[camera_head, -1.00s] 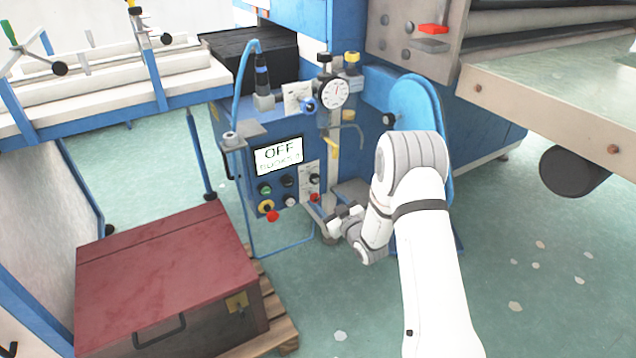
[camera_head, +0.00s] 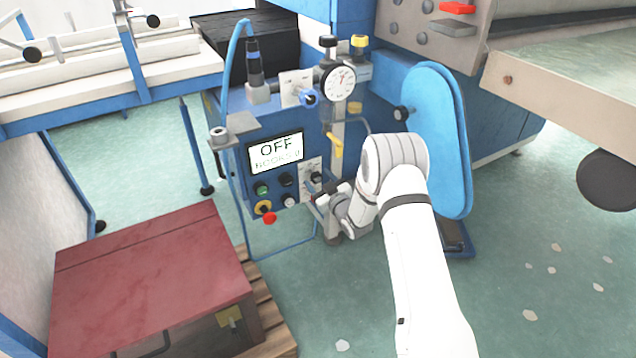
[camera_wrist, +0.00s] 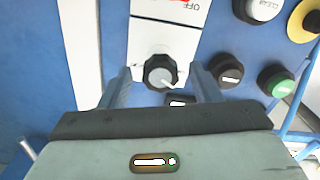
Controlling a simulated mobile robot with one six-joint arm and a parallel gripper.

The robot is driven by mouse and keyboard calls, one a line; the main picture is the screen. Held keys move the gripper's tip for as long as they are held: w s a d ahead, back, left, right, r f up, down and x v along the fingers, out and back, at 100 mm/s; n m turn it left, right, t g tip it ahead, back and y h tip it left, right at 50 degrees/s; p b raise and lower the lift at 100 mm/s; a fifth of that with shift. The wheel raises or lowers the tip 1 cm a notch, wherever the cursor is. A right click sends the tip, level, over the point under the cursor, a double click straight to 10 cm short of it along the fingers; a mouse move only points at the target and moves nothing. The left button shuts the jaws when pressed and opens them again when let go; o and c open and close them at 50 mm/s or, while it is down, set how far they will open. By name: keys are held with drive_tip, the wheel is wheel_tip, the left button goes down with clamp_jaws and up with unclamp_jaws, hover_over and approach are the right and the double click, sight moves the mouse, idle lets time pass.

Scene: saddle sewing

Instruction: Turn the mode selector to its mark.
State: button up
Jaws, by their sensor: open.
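The mode selector (camera_wrist: 160,73) is a round black knob with a grey face and a white pointer line. It sits on a white plate (camera_wrist: 165,38) whose label OFF shows upside down in the wrist view. The pointer is slanted toward the lower right there. My gripper (camera_wrist: 160,77) is open, with one finger on each side of the knob; I cannot tell whether they touch it. In the head view my gripper (camera_head: 322,199) is at the lower right of the control panel, and the white plate (camera_head: 307,166) shows just above it. The display (camera_head: 276,152) reads OFF.
Close by are a green button (camera_wrist: 276,80), a black button (camera_wrist: 228,70), a white CLEAR button (camera_wrist: 258,10) and a yellow-ringed red knob (camera_wrist: 304,20). A blue hose runs beside the panel. A dark red chest (camera_head: 150,275) stands on a pallet at the lower left.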

drive_tip(key=shift+w+a, duration=0.2)
drive_tip(key=shift+w, duration=0.05)
drive_tip(key=c, duration=1)
